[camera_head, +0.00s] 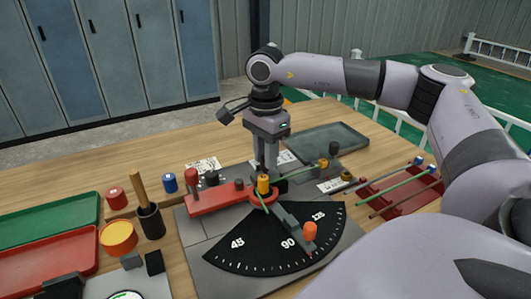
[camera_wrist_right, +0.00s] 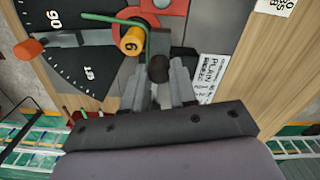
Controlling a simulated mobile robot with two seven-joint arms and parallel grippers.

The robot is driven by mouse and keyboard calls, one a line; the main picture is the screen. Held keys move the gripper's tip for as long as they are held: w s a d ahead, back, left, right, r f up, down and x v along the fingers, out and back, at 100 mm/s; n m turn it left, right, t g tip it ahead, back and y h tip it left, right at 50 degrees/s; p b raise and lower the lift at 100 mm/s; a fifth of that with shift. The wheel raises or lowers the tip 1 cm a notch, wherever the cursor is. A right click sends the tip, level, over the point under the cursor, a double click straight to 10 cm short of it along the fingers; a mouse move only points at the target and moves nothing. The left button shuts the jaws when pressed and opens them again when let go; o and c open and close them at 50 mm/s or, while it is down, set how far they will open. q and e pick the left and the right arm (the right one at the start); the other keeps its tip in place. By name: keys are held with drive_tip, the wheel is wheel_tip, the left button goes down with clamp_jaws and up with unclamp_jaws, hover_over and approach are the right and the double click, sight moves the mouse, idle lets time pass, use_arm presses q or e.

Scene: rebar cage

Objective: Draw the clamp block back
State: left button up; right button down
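The bending fixture (camera_head: 208,245) is a grey plate with a black angle dial (camera_head: 290,245) and a red arm (camera_head: 215,198). A yellow-orange roller (camera_head: 263,184) stands at its middle; it also shows in the right wrist view (camera_wrist_right: 131,41). A dark grey block (camera_wrist_right: 158,42), apparently the clamp block, sits beside the roller, with a round black knob (camera_wrist_right: 158,68). A thin green rod (camera_wrist_right: 98,17) passes by the roller. My right gripper (camera_head: 266,172) points down there, its fingers (camera_wrist_right: 163,78) on either side of the knob. Whether they press on it I cannot tell. My left gripper is out of view.
An orange-knobbed lever (camera_head: 309,231) lies over the dial. A red rack with rods (camera_head: 400,193) stands right, a grey tray (camera_head: 328,139) behind.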

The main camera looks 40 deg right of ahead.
drive_tip(key=shift+w+d+r+p, duration=0.1)
drive_tip(key=shift+w+d+p, duration=0.1)
drive_tip(key=shift+w, duration=0.4)
drive_tip(key=shift+w+d+p, duration=0.1)
drive_tip(key=shift+w+d, duration=0.1)
drive_tip(key=shift+w, duration=0.35)
drive_tip(key=c, duration=1)
unclamp_jaws()
drive_tip(key=shift+o, duration=0.5)
drive_tip(key=shift+w, duration=0.15)
wheel_tip(320, 180, up, 7)
